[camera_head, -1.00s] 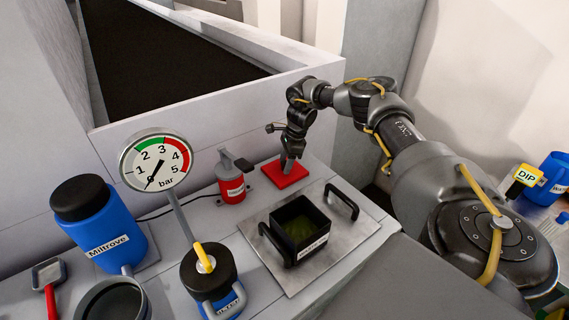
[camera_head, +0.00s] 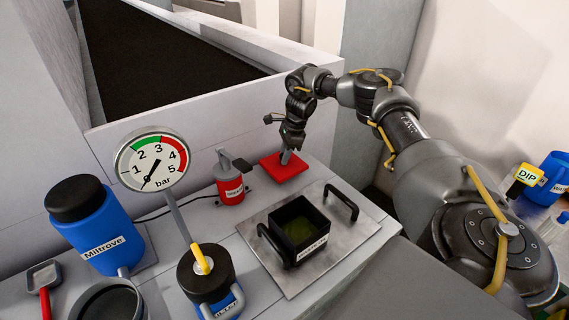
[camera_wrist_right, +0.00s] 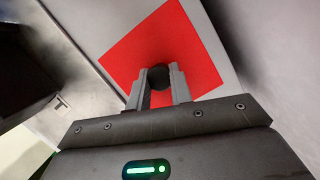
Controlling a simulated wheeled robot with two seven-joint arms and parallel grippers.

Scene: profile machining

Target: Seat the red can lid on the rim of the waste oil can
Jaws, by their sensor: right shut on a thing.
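The red can lid (camera_head: 284,167) is a flat red square plate with a dark round knob (camera_wrist_right: 160,77). My right gripper (camera_head: 288,156) is shut on the knob, and in the right wrist view the two fingers (camera_wrist_right: 157,88) stand on either side of it. The lid looks level and slightly above the bench, behind the can. The waste oil can (camera_head: 298,251) is a black, open square can with greenish oil inside and a label on its front. Its rim is bare. My left gripper is not in view.
The can stands on a metal tray (camera_head: 345,235) with black handles. A red oil can (camera_head: 231,191) with a spout stands left of the lid. A pressure gauge (camera_head: 151,160), a blue Miltrove container (camera_head: 97,235) and a black-and-blue can (camera_head: 205,278) stand further left.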

